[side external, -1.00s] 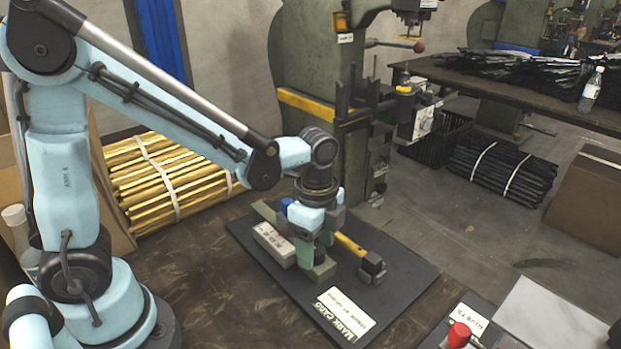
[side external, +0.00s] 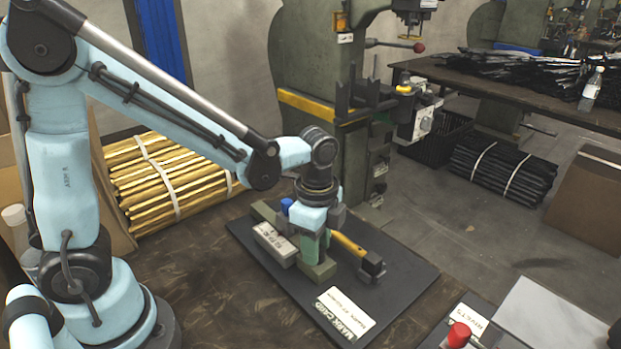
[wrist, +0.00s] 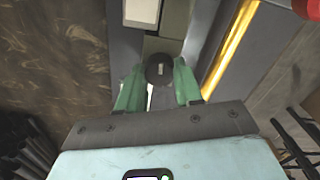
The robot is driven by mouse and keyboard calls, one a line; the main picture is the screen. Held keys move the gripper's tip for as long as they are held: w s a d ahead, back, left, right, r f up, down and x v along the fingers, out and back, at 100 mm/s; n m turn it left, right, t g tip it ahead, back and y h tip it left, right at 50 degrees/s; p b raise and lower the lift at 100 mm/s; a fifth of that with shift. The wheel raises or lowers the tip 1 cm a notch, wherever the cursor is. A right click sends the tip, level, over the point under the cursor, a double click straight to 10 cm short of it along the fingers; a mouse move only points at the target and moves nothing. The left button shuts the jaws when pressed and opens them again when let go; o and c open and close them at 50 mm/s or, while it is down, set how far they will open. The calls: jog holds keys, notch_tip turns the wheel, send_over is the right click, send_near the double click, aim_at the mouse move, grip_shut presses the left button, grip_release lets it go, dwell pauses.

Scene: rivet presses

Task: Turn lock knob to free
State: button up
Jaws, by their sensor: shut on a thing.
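My gripper (side external: 314,247) points down over a small fixture on a dark board (side external: 398,255). Its green fingers are shut on the lock knob. In the wrist view the knob (wrist: 159,69) is a dark round cap with a small pale mark, between the two fingertips (wrist: 158,78). In the side view the fingers hide the knob. The knob's setting cannot be read. A grey-green block (side external: 322,270) lies under the fingers.
A pale labelled box (side external: 274,244) and a blue cap (side external: 286,204) stand left of my gripper. A yellow handle (side external: 347,243) with a dark head (side external: 372,265) lies close on the right. A white card (side external: 343,313) lies in front. The green press (side external: 310,60) stands behind.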

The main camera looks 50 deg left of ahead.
jog(key=n, duration=0.8)
jog(key=shift+n, duration=0.3)
jog(key=n, duration=0.4)
jog(key=shift+n, duration=2.1)
jog(key=o, duration=1)
jog(key=shift+o, duration=0.2)
jog(key=shift+r, duration=0.1)
notch_tip(320, 180, up, 12)
